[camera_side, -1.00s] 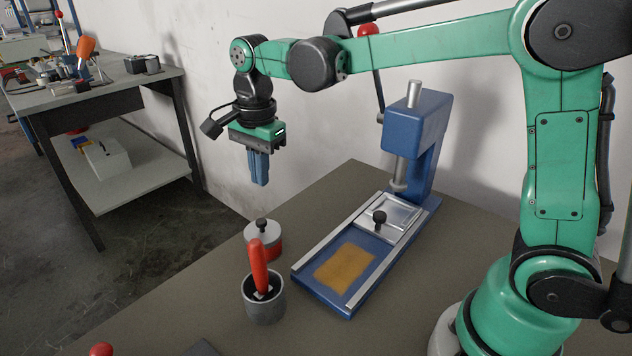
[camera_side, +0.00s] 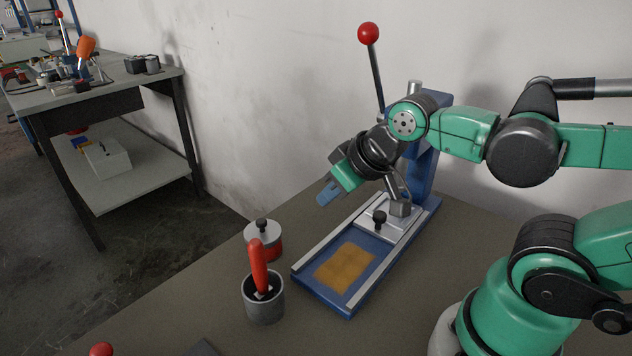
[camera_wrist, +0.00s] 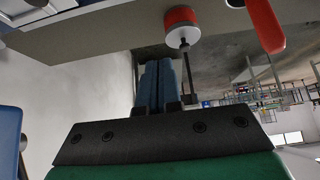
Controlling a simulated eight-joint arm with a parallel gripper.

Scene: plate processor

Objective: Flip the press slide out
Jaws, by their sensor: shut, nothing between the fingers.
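The press (camera_side: 418,175) is blue, with a long base and pale rails pointing toward the front left. Its slide (camera_side: 394,227), a silver plate with a black knob (camera_side: 380,216), sits between the rails at the column end, partly covered by my wrist. A tan-orange patch (camera_side: 346,266) lies on the open front part of the base. My gripper (camera_side: 327,194) is tilted, shut and empty, above and to the left of the slide, apart from it. In the wrist view its blue fingers (camera_wrist: 160,70) are together; the slide is not visible there.
A red pot with a grey lid (camera_side: 263,240) and a grey cup (camera_side: 264,304) holding a red-handled tool (camera_side: 258,266) stand left of the base. The press lever with its red ball (camera_side: 368,34) rises behind. A wall runs close behind the press.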

